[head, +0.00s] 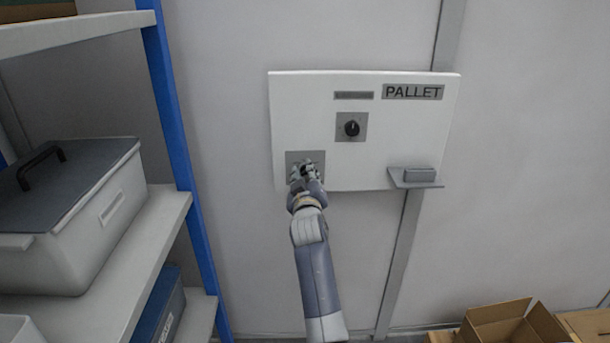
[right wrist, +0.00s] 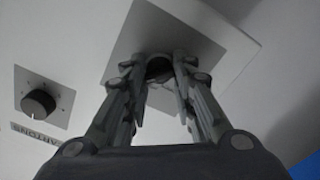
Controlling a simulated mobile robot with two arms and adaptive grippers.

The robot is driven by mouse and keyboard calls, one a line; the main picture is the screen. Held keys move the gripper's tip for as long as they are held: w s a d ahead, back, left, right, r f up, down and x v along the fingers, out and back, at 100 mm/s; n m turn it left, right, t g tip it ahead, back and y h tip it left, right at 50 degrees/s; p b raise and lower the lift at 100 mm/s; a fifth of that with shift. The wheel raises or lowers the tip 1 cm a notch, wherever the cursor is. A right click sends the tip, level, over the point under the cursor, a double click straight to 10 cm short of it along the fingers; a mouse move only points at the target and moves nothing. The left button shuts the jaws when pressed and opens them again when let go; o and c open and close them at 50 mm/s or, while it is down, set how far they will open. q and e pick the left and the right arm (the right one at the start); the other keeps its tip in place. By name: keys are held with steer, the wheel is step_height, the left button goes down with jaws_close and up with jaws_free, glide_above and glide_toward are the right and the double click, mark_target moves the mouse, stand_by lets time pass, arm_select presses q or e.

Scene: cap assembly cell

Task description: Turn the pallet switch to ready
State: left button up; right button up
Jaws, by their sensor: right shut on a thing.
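A white panel (head: 310,110) with the label PALLET (head: 413,92) is on the wall. My right gripper (head: 305,168) is at the square grey plate (head: 294,158) at the panel's lower left. In the right wrist view, the fingers (right wrist: 160,75) are shut on a dark round switch knob (right wrist: 158,68) in front of that plate (right wrist: 190,30). The fingers hide most of the knob, so its setting cannot be read. My left gripper is not in view.
A second black knob (head: 351,128) is on the panel, also in the right wrist view (right wrist: 38,104). A small grey block on a ledge (head: 418,175) is at the lower right. A shelf with blue posts (head: 172,95) stands left; open cartons (head: 505,325) are at lower right.

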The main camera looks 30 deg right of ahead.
mark_target(305, 135)
steer(key=o, duration=1.1)
steer(key=shift+c, duration=0.2)
step_height(305, 135, up, 10)
steer(key=shift+f, duration=0.1)
